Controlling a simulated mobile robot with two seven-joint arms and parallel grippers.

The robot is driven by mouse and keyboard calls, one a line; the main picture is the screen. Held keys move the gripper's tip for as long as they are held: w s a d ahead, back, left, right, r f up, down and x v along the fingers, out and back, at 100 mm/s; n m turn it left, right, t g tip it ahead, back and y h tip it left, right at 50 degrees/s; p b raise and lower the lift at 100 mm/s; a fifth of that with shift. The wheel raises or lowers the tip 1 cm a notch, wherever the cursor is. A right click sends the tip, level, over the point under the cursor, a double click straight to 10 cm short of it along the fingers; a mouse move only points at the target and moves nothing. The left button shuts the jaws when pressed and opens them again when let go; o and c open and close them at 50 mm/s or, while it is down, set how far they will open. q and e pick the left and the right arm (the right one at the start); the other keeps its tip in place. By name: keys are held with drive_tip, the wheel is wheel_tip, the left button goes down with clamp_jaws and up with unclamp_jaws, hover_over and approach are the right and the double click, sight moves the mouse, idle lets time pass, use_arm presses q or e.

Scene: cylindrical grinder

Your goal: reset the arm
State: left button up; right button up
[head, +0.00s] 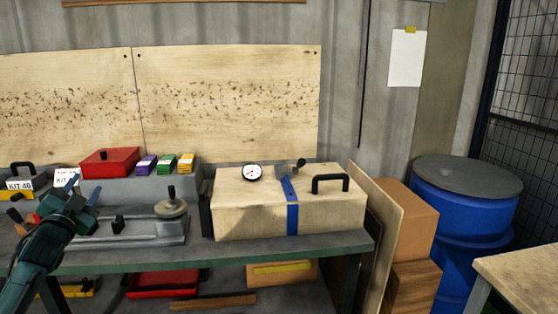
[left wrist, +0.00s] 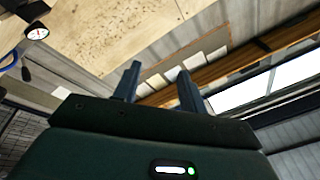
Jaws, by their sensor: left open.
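My left gripper (head: 83,186) is at the left of the head view, raised in front of the bench and the grey grinder. Its two fingers stand apart with nothing between them. In the left wrist view the fingers of the left gripper (left wrist: 158,88) are spread and empty, with the wall and a wooden rail far behind them. My right gripper is in neither view.
The bench (head: 230,252) carries the grey grinder (head: 140,229), a wooden box (head: 250,212) with a dial gauge (head: 252,173), and a red case (head: 110,162). Blue drums (head: 460,215) and cardboard boxes (head: 403,220) stand at right. A pale table (head: 525,275) is at lower right.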

use_arm(q)
drive_tip(key=s+a+f+n+g+y, duration=0.1)
drive_tip(key=a+f+n+g+y, duration=0.15)
drive_tip(key=a+n, duration=0.2)
drive_tip(key=s+d+f+m+g+h, duration=0.1)
drive_tip(key=s+d+f+g+h, duration=0.1)
drive_tip(key=s+d+f, duration=0.55)
drive_tip(key=s+d+f+m+g+h, duration=0.1)
drive_tip(key=s+d+f+g+h, duration=0.15)
drive_tip(key=d+f, duration=0.95)
drive_tip(key=s+d+f+g+h, duration=0.1)
drive_tip(key=s+d+f, duration=0.3)
drive_tip(key=s, duration=0.4)
drive_tip(key=s+d+f+n+g+h, duration=0.1)
drive_tip(key=s+d+f, duration=0.4)
drive_tip(key=s+d, duration=0.2)
drive_tip(key=s+d+f+n+g+h, duration=0.1)
drive_tip(key=s+d+f, duration=0.4)
drive_tip(key=s, duration=0.6)
drive_tip(key=shift+s+d+f+h, duration=0.15)
drive_tip(key=shift+d+f+h, duration=0.05)
drive_tip(key=shift+d+h, duration=0.25)
